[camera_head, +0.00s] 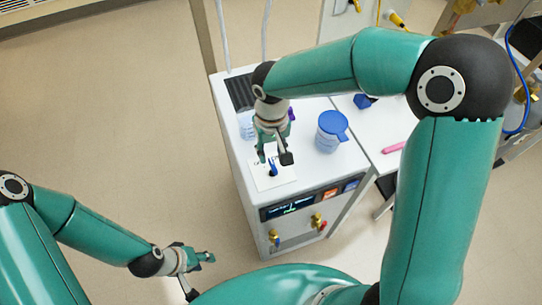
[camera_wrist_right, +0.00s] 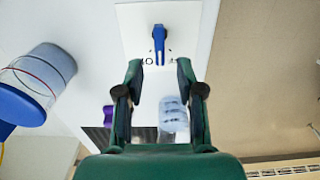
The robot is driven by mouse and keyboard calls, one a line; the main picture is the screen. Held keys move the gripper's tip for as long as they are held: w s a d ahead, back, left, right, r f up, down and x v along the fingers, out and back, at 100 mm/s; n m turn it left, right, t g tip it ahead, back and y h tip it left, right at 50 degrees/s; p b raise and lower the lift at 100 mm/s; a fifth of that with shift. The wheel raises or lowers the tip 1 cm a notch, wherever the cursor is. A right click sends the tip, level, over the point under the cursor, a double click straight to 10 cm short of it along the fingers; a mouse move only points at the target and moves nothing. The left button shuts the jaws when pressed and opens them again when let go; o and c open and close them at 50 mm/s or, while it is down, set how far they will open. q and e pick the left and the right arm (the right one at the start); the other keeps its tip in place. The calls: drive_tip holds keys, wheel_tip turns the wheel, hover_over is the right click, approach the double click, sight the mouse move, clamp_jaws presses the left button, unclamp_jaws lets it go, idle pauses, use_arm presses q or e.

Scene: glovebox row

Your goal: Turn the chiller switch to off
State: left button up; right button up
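The chiller (camera_head: 241,170) is a white cabinet with a dark display on its front. Its blue switch handle (camera_head: 272,168) stands on a white label plate on the top, near the front edge. My right gripper (camera_head: 273,155) is just above and behind the switch, pointing down. In the right wrist view the blue switch (camera_wrist_right: 159,42) lies ahead of the open fingertips (camera_wrist_right: 159,68), with nothing between the fingers. Lettering on the plate is partly visible and hard to read. My left gripper (camera_head: 198,262) is low at the left, away from the chiller; its finger opening is unclear.
A lidded blue container (camera_head: 332,131) stands on the chiller top right of my right gripper. A clear bottle (camera_head: 247,124) stands behind it at left. Brass valves (camera_head: 317,221) stick out from the front. A pink item (camera_head: 393,147) lies on the neighbouring surface. Floor at left is clear.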

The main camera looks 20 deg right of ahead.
sight(271, 161)
drive_tip(key=shift+f, duration=1.85)
clamp_jaws()
